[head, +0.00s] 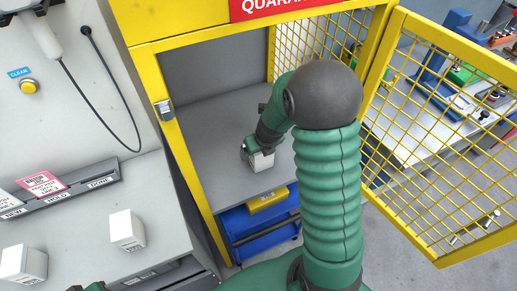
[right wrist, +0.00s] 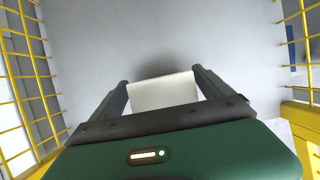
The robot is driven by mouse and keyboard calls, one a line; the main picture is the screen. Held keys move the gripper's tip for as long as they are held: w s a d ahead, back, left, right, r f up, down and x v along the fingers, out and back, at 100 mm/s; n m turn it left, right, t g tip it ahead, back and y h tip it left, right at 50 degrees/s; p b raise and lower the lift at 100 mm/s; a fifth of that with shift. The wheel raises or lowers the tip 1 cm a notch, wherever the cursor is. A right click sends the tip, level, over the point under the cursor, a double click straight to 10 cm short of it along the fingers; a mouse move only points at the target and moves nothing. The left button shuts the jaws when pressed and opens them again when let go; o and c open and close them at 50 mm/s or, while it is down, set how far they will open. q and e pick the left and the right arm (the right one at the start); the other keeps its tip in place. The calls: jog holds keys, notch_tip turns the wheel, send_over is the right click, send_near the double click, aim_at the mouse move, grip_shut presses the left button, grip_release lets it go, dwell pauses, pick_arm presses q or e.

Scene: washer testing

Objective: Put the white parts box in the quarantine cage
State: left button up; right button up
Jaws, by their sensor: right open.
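The white parts box (head: 262,161) is on the grey floor of the quarantine cage (head: 178,165), near its front edge. The yellow mesh cage door (head: 447,130) stands open to the right. My right arm reaches in through the opening, and my right gripper (head: 254,150) is at the box. In the right wrist view the box (right wrist: 163,93) lies between the two dark fingers of the right gripper (right wrist: 160,78), which are open. Whether either finger touches it cannot be told. My left gripper's fingers are not seen.
Two other white boxes (head: 127,230) (head: 24,264) stand on the bench at left, near a labelled rack (head: 70,190). A blue bin unit (head: 262,233) with a yellow piece sits below the cage floor. The cage floor around the box is clear.

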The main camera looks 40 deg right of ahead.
jog(key=shift+d, duration=0.1)
jog(key=shift+s+r, duration=0.1)
jog(key=shift+r, duration=0.3)
jog(key=p+v, duration=0.6)
jog(key=v, duration=0.5)
jog(key=s+a+m, duration=0.3)
jog(key=a+m, duration=0.6)
jog(key=m, duration=0.7)
jog(key=s+a+f+m+g+y, duration=0.1)
jog(key=s+a+m, duration=0.2)
jog(key=a+m, duration=0.5)
jog(key=m, duration=0.8)
jog(key=shift+s+a+g, duration=0.25)
jog(key=shift+a+g, duration=0.05)
jog(key=shift+a, duration=0.1)
jog(key=shift+d+f, duration=0.1)
jog(key=shift+f, duration=0.05)
jog(key=shift+c, duration=0.4)
